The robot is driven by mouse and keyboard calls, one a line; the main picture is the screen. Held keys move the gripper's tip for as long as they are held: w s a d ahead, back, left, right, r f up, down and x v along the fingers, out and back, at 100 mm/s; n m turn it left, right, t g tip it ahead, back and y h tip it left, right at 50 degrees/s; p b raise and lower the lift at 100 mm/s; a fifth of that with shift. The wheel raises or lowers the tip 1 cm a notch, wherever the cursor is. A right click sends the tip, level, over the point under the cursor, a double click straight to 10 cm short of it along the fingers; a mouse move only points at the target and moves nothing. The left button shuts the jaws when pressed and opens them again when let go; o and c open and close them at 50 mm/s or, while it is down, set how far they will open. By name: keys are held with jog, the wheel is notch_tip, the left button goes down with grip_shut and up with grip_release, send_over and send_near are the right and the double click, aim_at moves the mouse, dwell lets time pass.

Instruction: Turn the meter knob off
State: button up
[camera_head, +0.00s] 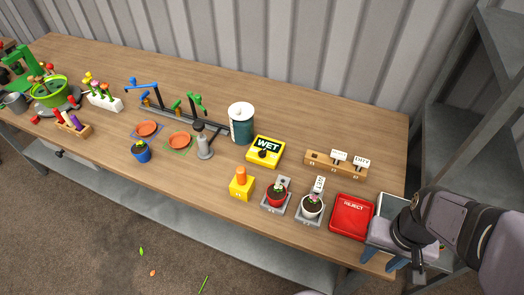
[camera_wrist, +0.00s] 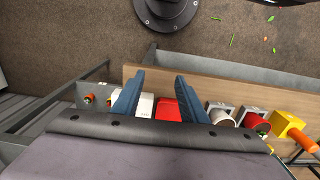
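The yellow meter (camera_head: 265,151) stands on the wooden table, right of the teal canister. Its dark display reads "WET", and a dark knob (camera_head: 263,154) sits on its front face; the knob's exact angle is too small to tell. My gripper (camera_head: 384,262) is at the table's front right corner, well to the right of the meter. In the wrist view my gripper (camera_wrist: 160,76) shows its two blue fingers spread apart with nothing held between them. The meter does not show in the wrist view.
A red REJECT tray (camera_head: 351,217), two potted plants on grey stands (camera_head: 276,209) and a yellow block with an orange top (camera_head: 241,187) stand along the front. A wooden rack with white tags (camera_head: 336,165) lies right of the meter. Grey shelving (camera_head: 481,120) borders the right.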

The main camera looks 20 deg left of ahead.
jog(key=shift+w+a+r, duration=0.1)
jog(key=shift+w, duration=0.2)
jog(key=shift+c, duration=0.8)
jog(key=w+a+r+h, duration=0.1)
jog(key=w+a, duration=0.2)
jog(key=w, duration=0.3)
jog(key=w+a+r, duration=0.2)
jog(key=w+a, duration=0.2)
jog(key=w, duration=0.2)
jog(key=m+t+h+p, duration=0.1)
jog(key=m+t, duration=0.3)
jog(key=m, duration=0.2)
send_near(261, 151)
jog(key=shift+p+x, duration=1.35)
jog(key=shift+x, duration=2.65)
grip_shut()
